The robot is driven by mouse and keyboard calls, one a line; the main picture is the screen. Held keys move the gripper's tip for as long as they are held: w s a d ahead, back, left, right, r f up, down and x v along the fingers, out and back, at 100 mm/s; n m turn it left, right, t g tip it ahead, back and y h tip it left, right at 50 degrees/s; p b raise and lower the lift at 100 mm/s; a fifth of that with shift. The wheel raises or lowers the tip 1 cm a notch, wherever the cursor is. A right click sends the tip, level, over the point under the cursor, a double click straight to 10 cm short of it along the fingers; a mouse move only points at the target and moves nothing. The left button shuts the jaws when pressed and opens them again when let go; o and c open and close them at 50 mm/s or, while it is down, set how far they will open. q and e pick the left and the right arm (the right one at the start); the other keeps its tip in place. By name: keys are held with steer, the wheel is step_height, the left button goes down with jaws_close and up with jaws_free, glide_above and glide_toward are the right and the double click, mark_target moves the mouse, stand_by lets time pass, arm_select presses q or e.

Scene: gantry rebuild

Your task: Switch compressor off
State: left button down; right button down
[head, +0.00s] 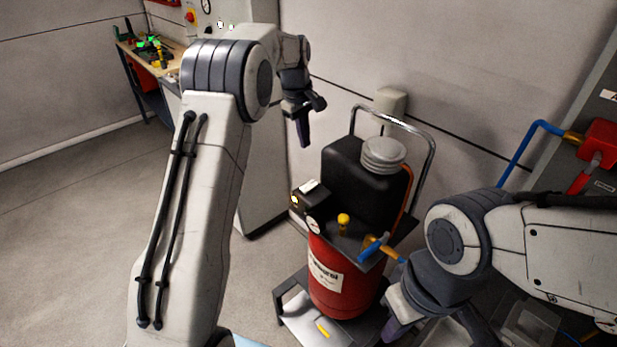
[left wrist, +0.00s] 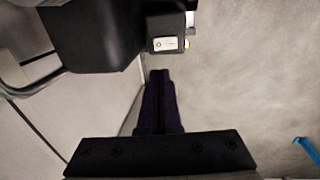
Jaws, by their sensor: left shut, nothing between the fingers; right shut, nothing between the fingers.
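The compressor has a red tank (head: 335,285) with a black upper body (head: 352,182) and a ribbed grey cap. A small black switch box (head: 312,197) with a pale top piece and a yellow spot sits at its left side. The box also shows in the left wrist view (left wrist: 163,32), beyond my fingertips. My left gripper (head: 304,143) is shut and empty, pointing down above and apart from the box; its closed fingers also show in the left wrist view (left wrist: 161,76). My right gripper (head: 392,333) is shut and empty, low in front of the compressor's right side.
A chrome handle (head: 430,155) arches behind the compressor. A gauge, a yellow knob (head: 343,220) and a blue-handled valve (head: 374,247) sit on its front. A grey cabinet stands behind my left arm. A workbench (head: 130,47) is at the far left. Open floor lies at left.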

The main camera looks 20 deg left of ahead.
mark_target(311, 182)
arm_select(q)
steer(key=shift+r, duration=0.1)
steer(key=f+p, duration=0.1)
steer(key=f, duration=0.3)
steer(key=w+f+p, duration=0.1)
steer(key=f+p, duration=0.1)
steer(key=f, duration=0.3)
steer(key=d+f+p, duration=0.1)
steer(key=f, duration=0.4)
steer(key=shift+w, duration=0.35)
